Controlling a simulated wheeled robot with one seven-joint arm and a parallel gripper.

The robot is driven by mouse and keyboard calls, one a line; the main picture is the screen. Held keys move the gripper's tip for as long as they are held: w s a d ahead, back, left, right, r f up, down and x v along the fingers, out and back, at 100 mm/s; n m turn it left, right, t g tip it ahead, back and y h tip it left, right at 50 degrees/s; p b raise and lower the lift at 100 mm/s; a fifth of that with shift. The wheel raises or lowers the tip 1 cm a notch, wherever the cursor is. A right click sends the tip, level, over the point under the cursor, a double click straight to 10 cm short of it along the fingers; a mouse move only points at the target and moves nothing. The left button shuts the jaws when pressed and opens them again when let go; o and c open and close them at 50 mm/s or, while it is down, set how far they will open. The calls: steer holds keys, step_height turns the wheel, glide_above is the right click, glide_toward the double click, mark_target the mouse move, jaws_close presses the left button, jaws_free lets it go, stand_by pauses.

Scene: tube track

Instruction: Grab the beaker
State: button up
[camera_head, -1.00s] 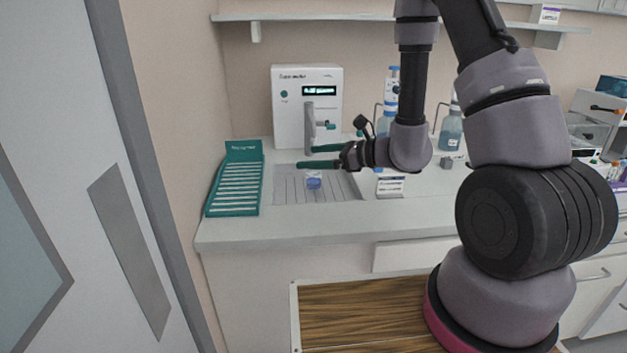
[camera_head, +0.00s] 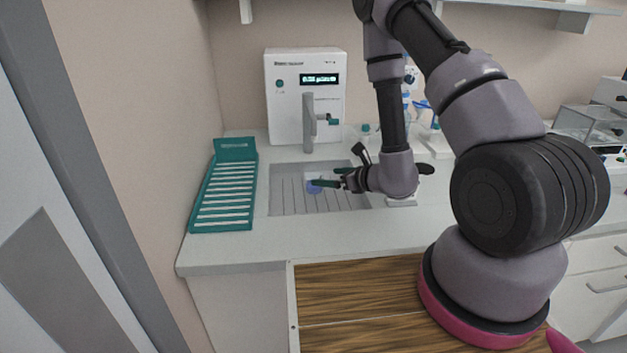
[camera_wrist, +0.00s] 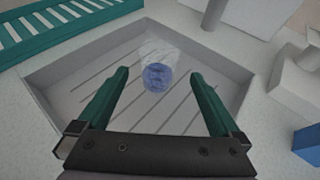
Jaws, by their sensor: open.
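The beaker (camera_wrist: 157,74) is clear with blue liquid in its lower part. It stands in the shallow grey sink (camera_wrist: 205,120) with a slatted floor. In the head view the beaker (camera_head: 313,187) is partly covered by my gripper (camera_head: 328,183). In the wrist view my gripper (camera_wrist: 158,75) has its two green fingers apart. The beaker shows between and just beyond the fingertips, and nothing is held. I cannot tell whether a finger touches it.
A white water machine (camera_head: 300,80) with a grey spout stands behind the sink. A green rack (camera_head: 224,190) lies to the left. Bottles stand behind my arm. A blue item (camera_wrist: 307,144) is at the wrist view's right edge. The counter front is clear.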

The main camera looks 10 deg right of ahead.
mark_target(309, 171)
steer(key=x, duration=0.3)
steer(key=shift+w+a, duration=0.3)
steer(key=shift+r+x, duration=0.2)
steer(key=shift+x, duration=1.15)
steer(key=shift+r+x, duration=0.2)
steer(key=shift+x, duration=1.2)
steer(key=shift+a, duration=0.15)
steer(key=shift+c, duration=0.3)
steer(key=c, duration=1.4)
steer(key=shift+r, duration=0.15)
